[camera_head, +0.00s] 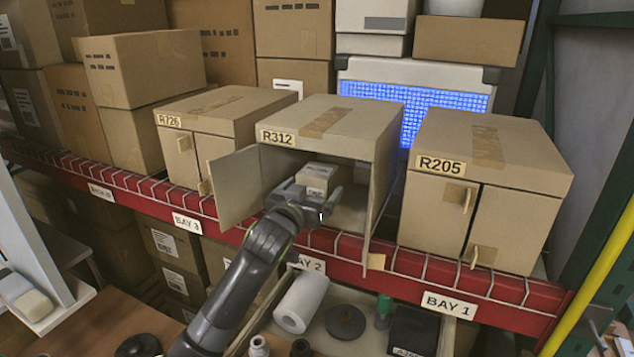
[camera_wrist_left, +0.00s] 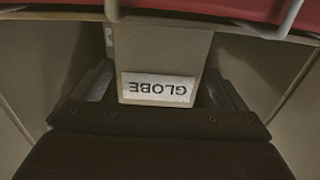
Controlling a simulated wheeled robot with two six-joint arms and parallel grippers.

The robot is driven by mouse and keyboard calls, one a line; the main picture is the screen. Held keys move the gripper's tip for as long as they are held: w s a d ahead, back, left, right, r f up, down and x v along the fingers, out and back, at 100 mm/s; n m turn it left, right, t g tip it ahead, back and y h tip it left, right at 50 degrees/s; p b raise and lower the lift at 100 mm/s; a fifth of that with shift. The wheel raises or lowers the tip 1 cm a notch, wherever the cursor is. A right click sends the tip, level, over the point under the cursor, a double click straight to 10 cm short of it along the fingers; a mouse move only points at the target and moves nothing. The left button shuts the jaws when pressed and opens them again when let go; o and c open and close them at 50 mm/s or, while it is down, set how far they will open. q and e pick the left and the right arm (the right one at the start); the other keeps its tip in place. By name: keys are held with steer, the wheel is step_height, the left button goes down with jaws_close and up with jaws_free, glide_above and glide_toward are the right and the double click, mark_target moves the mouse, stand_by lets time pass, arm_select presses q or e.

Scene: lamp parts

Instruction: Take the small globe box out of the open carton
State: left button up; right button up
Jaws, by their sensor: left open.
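The open carton R312 (camera_head: 336,118) stands on the red shelf with both door flaps swung outward. The small globe box (camera_head: 319,177) sits inside it, pale brown with a label on its front. In the left wrist view the box (camera_wrist_left: 158,55) shows its upside-down GLOBE label. My left gripper (camera_head: 312,193) reaches into the carton's opening, open around the box's front. In the wrist view one finger shows on either side of the box, with gaps visible. Finger contact with the box cannot be confirmed. My right gripper is not in view.
The carton's left flap (camera_head: 236,186) and right flap (camera_head: 381,205) border the opening. Closed cartons R726 (camera_head: 225,109) and R205 (camera_head: 492,150) stand on either side. Below the red shelf edge (camera_head: 345,246), a tray holds a white roll (camera_head: 301,302) and several parts.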

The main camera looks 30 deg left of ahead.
arm_select(q)
steer(key=shift+w+r+p, duration=0.15)
steer(key=shift+w+p, duration=0.3)
steer(key=shift+w, duration=1)
steer(key=shift+c, duration=0.3)
steer(key=shift+r, duration=0.1)
steer(key=c, duration=1.2)
